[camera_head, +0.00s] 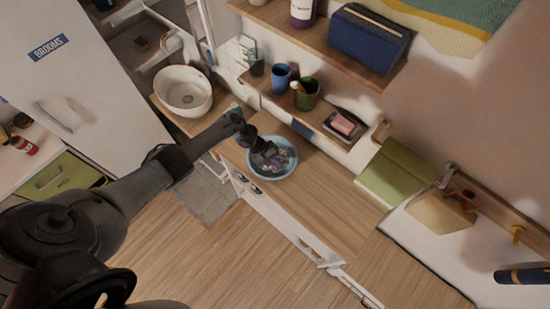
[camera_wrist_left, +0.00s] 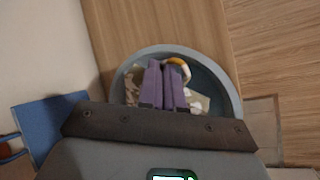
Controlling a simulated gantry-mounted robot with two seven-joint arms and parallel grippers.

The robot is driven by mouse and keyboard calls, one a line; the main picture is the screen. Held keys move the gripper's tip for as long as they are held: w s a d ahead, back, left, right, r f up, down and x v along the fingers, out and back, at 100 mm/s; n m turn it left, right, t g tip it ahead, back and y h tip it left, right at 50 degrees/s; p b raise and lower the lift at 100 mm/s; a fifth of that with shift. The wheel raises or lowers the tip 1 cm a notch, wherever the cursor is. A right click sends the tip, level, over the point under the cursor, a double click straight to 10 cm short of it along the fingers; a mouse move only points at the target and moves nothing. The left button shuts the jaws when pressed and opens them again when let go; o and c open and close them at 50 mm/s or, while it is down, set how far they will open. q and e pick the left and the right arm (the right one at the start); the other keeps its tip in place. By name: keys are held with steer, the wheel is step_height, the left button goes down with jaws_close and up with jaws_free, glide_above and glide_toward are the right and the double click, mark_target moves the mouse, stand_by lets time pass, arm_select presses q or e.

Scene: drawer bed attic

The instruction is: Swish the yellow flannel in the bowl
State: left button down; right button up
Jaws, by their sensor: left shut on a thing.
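The bowl (camera_head: 286,172) is round and blue-grey and stands on a wooden surface in the middle of the head view. It also shows in the left wrist view (camera_wrist_left: 207,75). My left gripper (camera_head: 272,160) reaches down into the bowl. In the left wrist view its two purple fingers (camera_wrist_left: 166,68) are close together inside the rim. A yellow edge of cloth, the flannel (camera_wrist_left: 181,66), shows just past the fingertips. The rest of it is hidden by the fingers. Pale patterned patches show in the bowl on both sides of the fingers. My right gripper is not in view.
A shelf behind the bowl holds a blue cup (camera_head: 281,77), a green cup (camera_head: 306,94) and a pink soap on a dish (camera_head: 343,124). A white basin (camera_head: 183,91) is at left. A white rail (camera_head: 275,217) runs in front. The wooden surface right of the bowl is clear.

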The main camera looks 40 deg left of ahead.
arm_select(q)
steer(key=shift+a+f+b, duration=0.1)
steer(key=shift+a+b, duration=0.2)
steer(key=shift+a, duration=0.95)
steer(key=shift+d+r+p, duration=0.25)
steer(key=shift+d+p, duration=0.1)
steer(key=shift+d, duration=0.15)
steer(key=shift+d+f, duration=0.1)
steer(key=shift+d, duration=0.35)
